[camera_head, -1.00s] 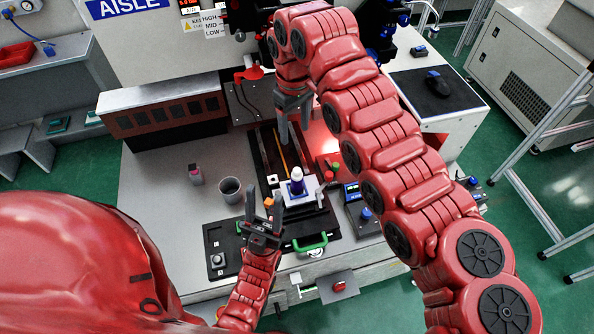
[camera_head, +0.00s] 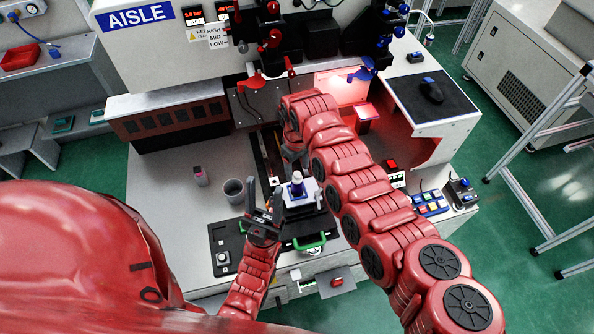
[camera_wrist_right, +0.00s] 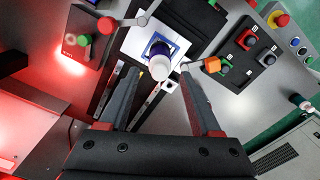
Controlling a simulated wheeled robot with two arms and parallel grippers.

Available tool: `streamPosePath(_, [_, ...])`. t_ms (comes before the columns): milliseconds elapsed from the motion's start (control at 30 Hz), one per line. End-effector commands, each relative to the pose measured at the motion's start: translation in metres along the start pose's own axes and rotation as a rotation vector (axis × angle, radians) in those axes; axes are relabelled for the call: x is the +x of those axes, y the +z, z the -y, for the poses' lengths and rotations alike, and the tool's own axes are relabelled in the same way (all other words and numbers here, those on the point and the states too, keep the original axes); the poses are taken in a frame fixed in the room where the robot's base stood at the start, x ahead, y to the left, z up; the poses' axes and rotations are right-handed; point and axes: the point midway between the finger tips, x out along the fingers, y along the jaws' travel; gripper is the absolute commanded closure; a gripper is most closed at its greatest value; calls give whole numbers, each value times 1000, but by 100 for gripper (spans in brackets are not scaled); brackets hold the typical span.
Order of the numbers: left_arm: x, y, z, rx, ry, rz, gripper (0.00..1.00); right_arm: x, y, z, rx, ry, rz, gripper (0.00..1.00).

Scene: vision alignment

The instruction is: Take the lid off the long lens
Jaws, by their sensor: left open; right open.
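The long lens (camera_head: 297,190) stands upright on a white plate, with a dark blue-purple body and a pale lid (camera_head: 297,176) on top. In the right wrist view the lid (camera_wrist_right: 161,69) is seen from above, over the purple body (camera_wrist_right: 160,48). My right gripper (camera_wrist_right: 157,76) is open, and the lid appears between its fingertips with gaps at both sides. In the head view my right arm mostly hides this gripper (camera_head: 292,162), close above and behind the lens. My left gripper (camera_head: 263,200) is open and empty, left of the lens and apart from it.
A grey cup (camera_head: 233,191) and a small pink-topped bottle (camera_head: 200,177) stand left on the bench. A green handle (camera_head: 309,242) is in front of the lens. Button boxes (camera_head: 428,203) lie at the right. A red-lit bay (camera_head: 345,90) is behind.

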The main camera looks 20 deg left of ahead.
Motion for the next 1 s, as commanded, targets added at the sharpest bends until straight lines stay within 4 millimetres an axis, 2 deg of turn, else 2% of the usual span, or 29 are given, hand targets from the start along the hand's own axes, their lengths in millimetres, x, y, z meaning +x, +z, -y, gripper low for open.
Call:
streamPosePath(200, [4,-1,0,0,0,1,50,15,-1,1,0,0,-2,35])
streamPosePath(433, [4,0,0,0,0,1,50,16,-1,0,0,0,-4,37])
streamPosePath(767, [4,0,0,0,0,1,50,15,-1,0,1,0,-3,96])
streamPosePath(800, [4,0,0,0,0,1,50,15,-1,0,1,0,-3,100])
streamPosePath(1000, [4,0,0,0,0,1,50,15,-1,0,1,0,-3,100])
